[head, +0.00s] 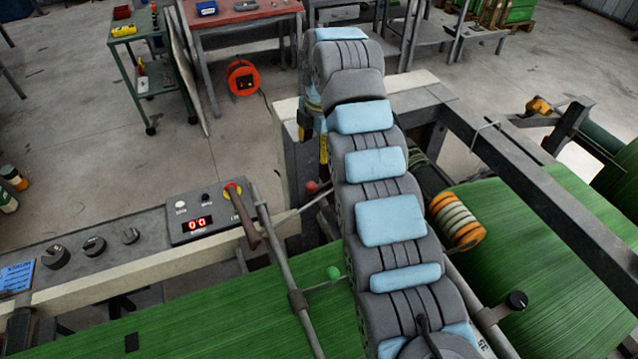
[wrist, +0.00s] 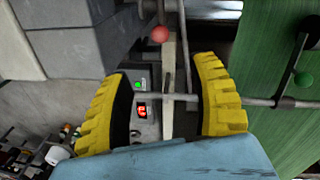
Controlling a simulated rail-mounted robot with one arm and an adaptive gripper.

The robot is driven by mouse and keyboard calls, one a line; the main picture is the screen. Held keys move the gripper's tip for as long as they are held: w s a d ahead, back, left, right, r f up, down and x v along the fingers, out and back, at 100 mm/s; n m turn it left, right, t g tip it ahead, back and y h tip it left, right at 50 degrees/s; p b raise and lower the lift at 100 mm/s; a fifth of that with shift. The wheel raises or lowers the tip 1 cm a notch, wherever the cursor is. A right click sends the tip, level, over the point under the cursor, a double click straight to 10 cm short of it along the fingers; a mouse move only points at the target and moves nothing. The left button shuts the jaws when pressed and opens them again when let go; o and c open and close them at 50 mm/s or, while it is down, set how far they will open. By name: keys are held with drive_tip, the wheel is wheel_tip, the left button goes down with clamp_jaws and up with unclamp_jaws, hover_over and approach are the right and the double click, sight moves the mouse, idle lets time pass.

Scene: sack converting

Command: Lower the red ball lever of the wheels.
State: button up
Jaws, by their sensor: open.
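The red ball (head: 311,187) of the lever shows in the head view just left of my arm, near the inner end of the control panel. In the wrist view the red ball (wrist: 160,34) is at the upper middle, ahead of my fingertips and apart from them. My gripper (wrist: 165,66) is open, with its two yellow ribbed fingers spread and nothing between them in its grasp. In the head view my arm hides most of the gripper; only bits of yellow show beside it. The lever's rod is only partly visible, and the wheels cannot be made out clearly.
The control panel (head: 205,215) has a red display and a red-yellow button. Metal bars and a grey post stand close by.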

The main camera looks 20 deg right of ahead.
sight(312, 183)
drive_tip(key=f, duration=0.5)
drive_tip(key=w+f, duration=0.1)
drive_tip(key=f, duration=0.4)
drive_tip(key=w+f+b, duration=0.1)
drive_tip(key=f, duration=0.5)
drive_tip(key=shift+a, duration=0.25)
clamp_jaws()
